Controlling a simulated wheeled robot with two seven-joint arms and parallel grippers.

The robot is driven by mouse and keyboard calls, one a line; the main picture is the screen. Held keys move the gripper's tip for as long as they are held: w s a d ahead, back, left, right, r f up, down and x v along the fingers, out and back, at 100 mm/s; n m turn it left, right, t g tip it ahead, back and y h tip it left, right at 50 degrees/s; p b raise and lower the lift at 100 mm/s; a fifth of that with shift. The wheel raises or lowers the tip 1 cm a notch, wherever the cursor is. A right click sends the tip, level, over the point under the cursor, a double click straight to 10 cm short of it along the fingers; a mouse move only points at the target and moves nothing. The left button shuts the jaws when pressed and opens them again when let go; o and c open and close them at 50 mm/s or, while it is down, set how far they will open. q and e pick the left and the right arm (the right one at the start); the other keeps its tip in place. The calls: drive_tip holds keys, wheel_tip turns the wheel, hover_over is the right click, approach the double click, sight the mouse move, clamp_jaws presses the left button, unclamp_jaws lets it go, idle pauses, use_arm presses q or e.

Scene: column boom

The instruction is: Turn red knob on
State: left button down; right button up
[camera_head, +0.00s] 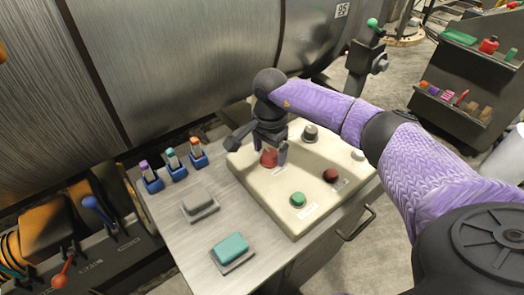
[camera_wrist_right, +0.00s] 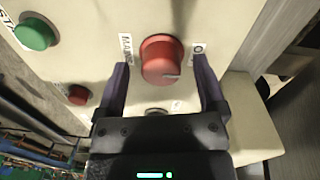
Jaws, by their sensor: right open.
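The red knob (camera_head: 268,158) sits on the cream control panel (camera_head: 262,190), partly hidden beneath my right gripper (camera_head: 262,150) in the head view. In the right wrist view the round red knob (camera_wrist_right: 160,57) shows large, with a pale pointer line toward its lower right. A small label stands on each side of it. My right gripper (camera_wrist_right: 161,72) is open, with one dark finger on each side of the knob. Gaps seem to show between fingers and knob; depth is hard to judge. My left gripper is out of view.
The panel also carries a green button (camera_head: 298,199), a dark red button (camera_head: 331,175) and a black knob (camera_head: 310,132). To its left on the metal bench are a teal block (camera_head: 231,248), a grey block (camera_head: 199,205) and blue holders (camera_head: 175,169). A large metal cylinder (camera_head: 180,60) stands behind.

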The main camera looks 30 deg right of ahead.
clamp_jaws()
idle(0.3)
drive_tip(key=shift+m, duration=0.4)
drive_tip(key=m+p, duration=0.1)
drive_tip(key=m, duration=0.3)
drive_tip(key=shift+r, duration=0.1)
drive_tip(key=m+p, duration=0.1)
drive_tip(key=m, duration=0.3)
drive_tip(key=shift+m, duration=0.3)
drive_tip(key=m+p, duration=0.2)
drive_tip(key=m, duration=0.2)
drive_tip(key=shift+m+y+p, duration=0.3)
drive_tip(key=shift+m+p, duration=0.6)
drive_tip(key=shift+m, duration=1.2)
drive_tip(key=shift+s+f+m, duration=0.1)
drive_tip(key=shift+f+m, duration=0.15)
drive_tip(key=shift+m, duration=0.05)
